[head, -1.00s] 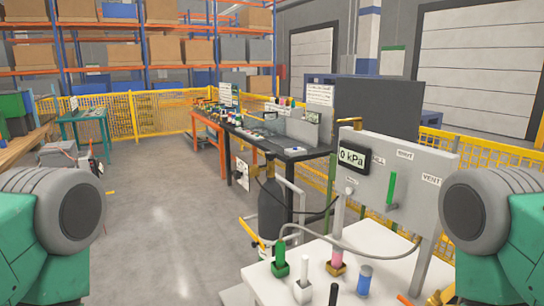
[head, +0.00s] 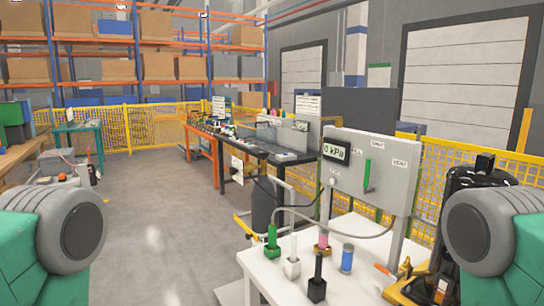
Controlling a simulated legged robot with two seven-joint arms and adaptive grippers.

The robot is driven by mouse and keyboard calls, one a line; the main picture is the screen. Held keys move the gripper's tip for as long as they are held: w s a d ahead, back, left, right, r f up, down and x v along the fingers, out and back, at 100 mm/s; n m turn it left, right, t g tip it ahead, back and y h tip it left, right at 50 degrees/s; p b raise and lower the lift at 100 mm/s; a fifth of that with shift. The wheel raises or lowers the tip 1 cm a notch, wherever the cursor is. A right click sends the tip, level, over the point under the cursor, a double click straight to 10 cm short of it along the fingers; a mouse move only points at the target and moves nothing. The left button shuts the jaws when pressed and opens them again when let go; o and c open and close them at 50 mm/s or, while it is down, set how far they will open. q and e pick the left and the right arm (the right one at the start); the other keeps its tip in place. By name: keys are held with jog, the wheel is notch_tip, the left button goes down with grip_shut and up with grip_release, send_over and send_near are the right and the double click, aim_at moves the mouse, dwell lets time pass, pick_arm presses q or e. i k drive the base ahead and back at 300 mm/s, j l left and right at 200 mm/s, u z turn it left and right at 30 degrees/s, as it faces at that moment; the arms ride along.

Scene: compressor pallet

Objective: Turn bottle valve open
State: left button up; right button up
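A dark grey gas bottle (head: 264,212) stands upright behind the left back corner of the white table. Its valve at the top is too small and too dark to tell open from shut. A grey panel (head: 399,190) stands at the back of the white table. Its gauge (head: 336,151) reads 0 kPa. A green lever (head: 367,172) points up on the panel, near labels that look like FILL, SHUT and VENT. Only upper parts of my arms show at the left and right edges. Neither gripper is in view.
The white table (head: 262,268) holds green, white and black fittings and a blue cylinder (head: 347,258). A black machine (head: 478,200) stands at the right. A dark bench (head: 262,150) and yellow fencing (head: 128,124) lie beyond. The floor at left centre is clear.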

aim_at(263, 154)
jog(key=i+j+z, duration=0.1)
jog(key=z, duration=0.3)
jog(key=i+j+z, duration=0.15)
jog(key=z, duration=0.2)
jog(key=i+j+z, duration=0.1)
jog(key=j+z, duration=0.15)
jog(key=z, duration=0.15)
